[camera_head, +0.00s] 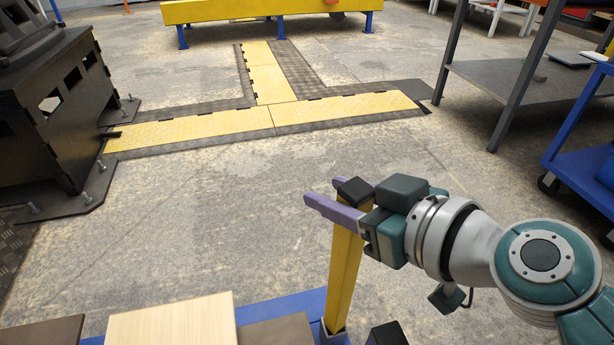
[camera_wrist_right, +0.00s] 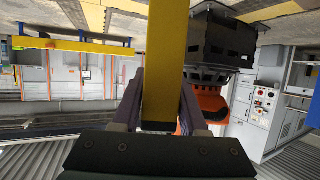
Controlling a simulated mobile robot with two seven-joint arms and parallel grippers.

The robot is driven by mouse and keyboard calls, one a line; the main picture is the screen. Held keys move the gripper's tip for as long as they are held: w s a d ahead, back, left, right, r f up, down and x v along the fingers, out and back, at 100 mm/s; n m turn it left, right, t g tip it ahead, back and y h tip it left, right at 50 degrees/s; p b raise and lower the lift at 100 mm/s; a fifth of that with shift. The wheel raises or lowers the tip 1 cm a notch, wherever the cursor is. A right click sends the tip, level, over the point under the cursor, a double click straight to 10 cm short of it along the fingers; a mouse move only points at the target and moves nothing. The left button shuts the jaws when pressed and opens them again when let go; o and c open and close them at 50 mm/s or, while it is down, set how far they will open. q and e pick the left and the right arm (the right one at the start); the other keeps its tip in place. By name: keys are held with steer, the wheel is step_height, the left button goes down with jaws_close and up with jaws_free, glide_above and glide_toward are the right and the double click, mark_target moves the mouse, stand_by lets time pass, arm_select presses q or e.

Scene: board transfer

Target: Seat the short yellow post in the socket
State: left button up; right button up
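The yellow post (camera_head: 344,275) with a black cap stands nearly upright, leaning slightly in the picture. Its foot meets a grey socket (camera_head: 333,335) on a blue base (camera_head: 285,305) at the bottom edge of the head view. I cannot tell how deep the foot sits. My right gripper (camera_head: 328,195) has its purple fingers on both sides of the post just below the cap. In the right wrist view the yellow post (camera_wrist_right: 163,90) fills the gap between the fingers, and they appear to touch it. My left gripper is not in view.
A pale wooden board (camera_head: 175,322) and brown boards lie at bottom left. A black block-like top (camera_head: 387,335) shows right of the socket. A dark machine (camera_head: 50,110) stands left, a grey workbench (camera_head: 525,80) and blue cart (camera_head: 585,170) right.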

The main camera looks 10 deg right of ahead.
jaws_close()
stand_by(0.9)
